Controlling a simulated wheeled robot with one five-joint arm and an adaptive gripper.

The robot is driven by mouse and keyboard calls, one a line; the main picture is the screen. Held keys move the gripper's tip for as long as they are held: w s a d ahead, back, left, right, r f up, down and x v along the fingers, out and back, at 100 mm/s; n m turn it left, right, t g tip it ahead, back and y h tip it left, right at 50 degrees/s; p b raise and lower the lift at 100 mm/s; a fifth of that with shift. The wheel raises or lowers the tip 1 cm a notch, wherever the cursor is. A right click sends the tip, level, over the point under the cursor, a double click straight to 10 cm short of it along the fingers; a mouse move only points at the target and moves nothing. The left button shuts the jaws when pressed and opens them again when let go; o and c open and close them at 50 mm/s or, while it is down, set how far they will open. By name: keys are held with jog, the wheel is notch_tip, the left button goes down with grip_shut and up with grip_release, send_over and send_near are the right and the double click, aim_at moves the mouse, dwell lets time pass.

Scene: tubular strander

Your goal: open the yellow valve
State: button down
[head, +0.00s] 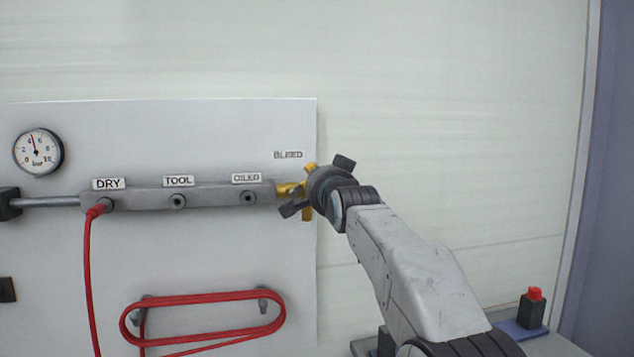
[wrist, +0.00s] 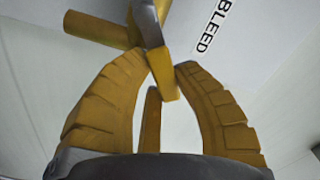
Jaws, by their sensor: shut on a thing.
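The yellow valve (head: 287,189) sits at the right end of the grey manifold, below the BLEED label. My gripper (head: 305,191) is at it from the right and hides much of it. In the wrist view, the valve's yellow body (wrist: 93,27) lies at the upper left. Its flat yellow lever (wrist: 160,72) comes down from a grey hub between the tips of my gripper's yellow fingers (wrist: 162,70). My gripper is shut on the lever. The exact angle of the lever is hard to tell in the head view.
The grey manifold (head: 220,194) carries DRY, TOOL and OILED ports. A red hose (head: 87,270) hangs from the DRY port, and a coiled red hose (head: 203,296) hangs below. A gauge (head: 38,151) is at left. A red button box (head: 533,308) stands at lower right.

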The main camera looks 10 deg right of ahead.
jog(key=shift+d+f+m+b, duration=0.1)
jog(key=shift+f+m+b, duration=0.4)
jog(key=shift+m, duration=0.65)
jog(key=shift+d+f+m+b, duration=0.15)
jog(key=shift+f+m+b, duration=0.4)
jog(key=shift+m, duration=0.55)
jog(key=shift+d+f+m+b, duration=0.1)
jog(key=shift+f+m+b, duration=0.25)
jog(key=shift+f+m, duration=0.55)
jog(key=shift+r+m, duration=0.15)
jog(key=shift+m, duration=0.2)
jog(key=c, duration=0.9)
grip_release()
jog(key=shift+s+a, duration=0.1)
jog(key=shift+s, duration=5.9)
